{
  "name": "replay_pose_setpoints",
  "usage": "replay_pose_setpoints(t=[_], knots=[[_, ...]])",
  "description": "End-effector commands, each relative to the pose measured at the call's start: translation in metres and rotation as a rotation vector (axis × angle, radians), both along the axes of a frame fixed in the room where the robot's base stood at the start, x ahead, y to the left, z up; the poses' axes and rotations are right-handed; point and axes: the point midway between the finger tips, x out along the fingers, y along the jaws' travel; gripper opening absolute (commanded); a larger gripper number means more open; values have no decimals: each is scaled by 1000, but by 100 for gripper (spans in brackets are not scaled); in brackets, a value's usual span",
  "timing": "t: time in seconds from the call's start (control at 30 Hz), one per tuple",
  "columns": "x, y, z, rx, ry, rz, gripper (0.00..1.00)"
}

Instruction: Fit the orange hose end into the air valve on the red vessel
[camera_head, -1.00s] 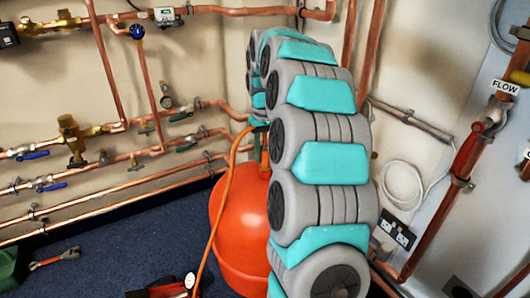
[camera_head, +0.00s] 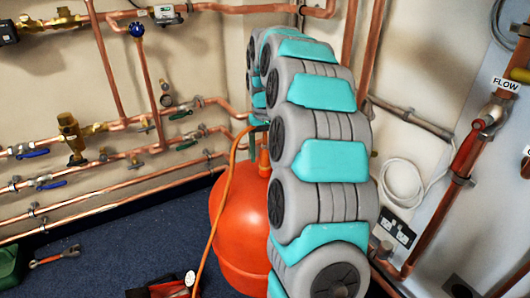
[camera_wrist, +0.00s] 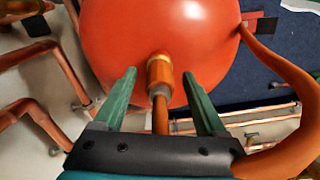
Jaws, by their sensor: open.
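The red vessel (camera_head: 232,225) stands on the floor, partly hidden by my arm in the head view; its rounded side fills the top of the wrist view (camera_wrist: 120,40). The orange hose end (camera_wrist: 160,78) is up against the vessel, with a brass-coloured collar where they meet; the air valve itself is not clearly visible, and I cannot tell how deep the end sits. In the head view the end (camera_head: 263,160) stands upright on top of the vessel. My gripper (camera_wrist: 160,82) is open, its green fingers on either side of the hose end, apart from it.
The orange hose (camera_head: 214,225) runs down to a red pump (camera_head: 170,288) with a gauge on the floor. Copper pipes with valves (camera_head: 70,140) line the left wall; a white cable (camera_head: 402,180) and a socket (camera_head: 393,229) are at right.

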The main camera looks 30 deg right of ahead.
Motion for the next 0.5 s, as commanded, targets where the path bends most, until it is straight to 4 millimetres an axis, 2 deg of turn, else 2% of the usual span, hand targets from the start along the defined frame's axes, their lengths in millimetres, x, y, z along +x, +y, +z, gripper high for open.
replay_pose_setpoints(t=[0.23,0.5], knots=[[1,0,10,0,-1,0,73],[1,0,50,-1,-4,-1,73]])
